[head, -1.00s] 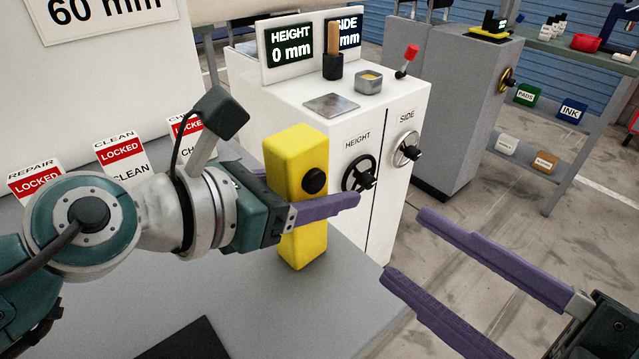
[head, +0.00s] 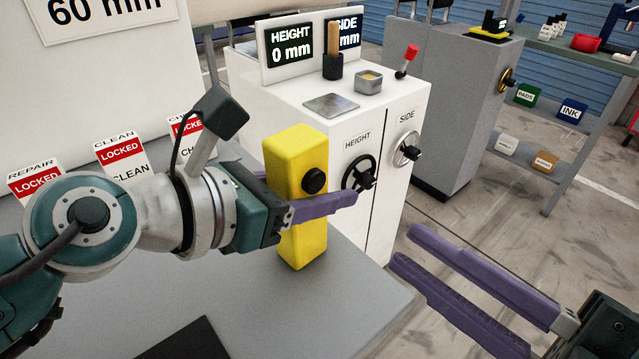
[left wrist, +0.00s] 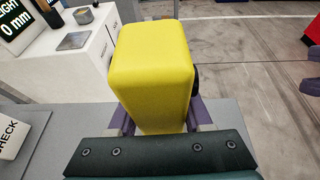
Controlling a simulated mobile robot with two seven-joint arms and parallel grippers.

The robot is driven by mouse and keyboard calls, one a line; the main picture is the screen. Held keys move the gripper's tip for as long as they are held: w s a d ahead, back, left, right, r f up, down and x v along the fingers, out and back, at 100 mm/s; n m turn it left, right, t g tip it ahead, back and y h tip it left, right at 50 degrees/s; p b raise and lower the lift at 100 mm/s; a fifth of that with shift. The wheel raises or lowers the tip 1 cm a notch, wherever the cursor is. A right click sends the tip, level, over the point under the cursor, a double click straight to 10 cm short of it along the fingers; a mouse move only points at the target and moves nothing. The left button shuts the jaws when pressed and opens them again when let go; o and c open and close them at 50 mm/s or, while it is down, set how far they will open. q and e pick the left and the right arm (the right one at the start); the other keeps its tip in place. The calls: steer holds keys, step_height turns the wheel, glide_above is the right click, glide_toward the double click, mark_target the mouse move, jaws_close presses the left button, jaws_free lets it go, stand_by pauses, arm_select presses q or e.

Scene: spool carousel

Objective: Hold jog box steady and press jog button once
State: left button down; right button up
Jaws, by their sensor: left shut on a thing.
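The jog box is a tall yellow block (head: 305,240) standing upright on the grey bench. Its round black jog button (head: 314,181) is on the face turned right in the head view. My left gripper (head: 325,207) is shut on the jog box, one purple finger crossing the front below the button. In the left wrist view the yellow box (left wrist: 155,75) stands between both fingers, and the button's edge (left wrist: 194,80) shows at its right. My right gripper (head: 405,250) is open and empty, right of the box and apart from it.
The grey bench top (head: 330,310) is clear around the box, with a dark flat patch at its front. Behind stands a white cabinet (head: 290,110) with HEIGHT and SIDE handwheels. Cards reading LOCKED (head: 122,152) stand at the left.

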mark_target(316, 183)
jaws_close()
stand_by(1.3)
steer(key=m+h, duration=0.4)
steer(key=s+m+h, duration=0.1)
steer(key=m+h, duration=0.3)
steer(key=m, duration=0.1)
steer(key=r+m+h, duration=0.1)
steer(key=m+h, duration=0.3)
steer(key=m, duration=0.1)
steer(key=shift+s+a+t+h, duration=0.1)
steer(key=shift+s+t+h, duration=0.15)
steer(key=shift+t+h, duration=0.05)
steer(key=shift+w+f, duration=0.1)
steer(key=w+a, duration=0.5)
steer(key=w, duration=0.1)
steer(key=shift+w+a, duration=0.25)
steer(key=shift+w, duration=0.1)
stand_by(1.4)
